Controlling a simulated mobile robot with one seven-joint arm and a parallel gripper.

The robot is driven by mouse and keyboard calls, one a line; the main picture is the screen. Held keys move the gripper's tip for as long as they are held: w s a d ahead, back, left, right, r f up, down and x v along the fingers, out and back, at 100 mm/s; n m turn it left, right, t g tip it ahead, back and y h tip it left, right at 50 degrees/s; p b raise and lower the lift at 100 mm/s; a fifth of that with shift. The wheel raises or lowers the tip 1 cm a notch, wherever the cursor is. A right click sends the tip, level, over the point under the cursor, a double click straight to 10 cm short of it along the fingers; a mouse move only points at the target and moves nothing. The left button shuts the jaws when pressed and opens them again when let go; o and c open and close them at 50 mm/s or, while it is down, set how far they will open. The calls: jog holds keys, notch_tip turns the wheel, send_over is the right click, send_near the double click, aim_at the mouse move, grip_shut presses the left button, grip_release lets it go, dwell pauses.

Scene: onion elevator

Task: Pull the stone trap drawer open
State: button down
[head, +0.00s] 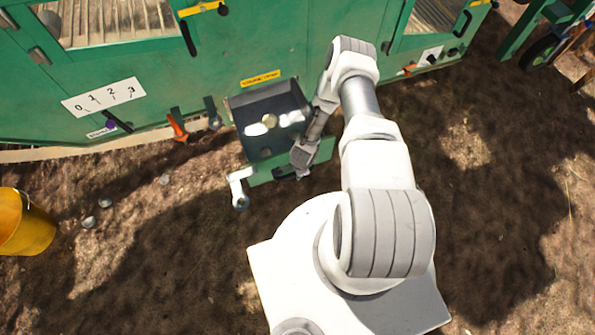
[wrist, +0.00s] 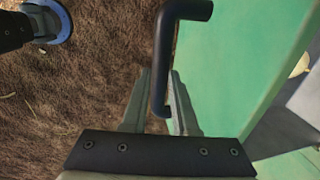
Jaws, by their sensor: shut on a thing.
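The stone trap drawer (head: 262,140) stands out from the green machine below a yellow label, in the head view. It is a dark box, open at the top, with a green front panel, and a round tan stone (head: 269,121) and pale patches show inside. In the wrist view the green front (wrist: 225,70) fills the right side, with its black bar handle (wrist: 163,60) in the middle. My gripper (wrist: 160,78) is shut on the handle, one finger on each side. In the head view my gripper (head: 303,157) is at the drawer's front, and the handle is mostly hidden.
The green machine (head: 150,60) runs across the back, with orange levers and a 0-to-3 scale plate (head: 104,97). A yellow bucket (head: 24,222) stands at the far left. A few stones lie on the brown ground near it.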

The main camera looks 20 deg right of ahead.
dwell(0.4)
jog(key=c, duration=0.7)
grip_release()
jog(key=s+r+p, duration=0.1)
jog(key=r+p, duration=0.1)
jog(key=r, duration=0.3)
jog(key=s+r+p, duration=0.1)
jog(key=r+p, duration=0.1)
jog(key=r, duration=0.4)
jog(key=s+r+p, duration=0.1)
jog(key=r+p, duration=0.1)
jog(key=r, duration=0.4)
jog(key=shift+s+p, duration=0.2)
jog(key=shift+p, duration=0.1)
jog(key=shift+r, duration=0.1)
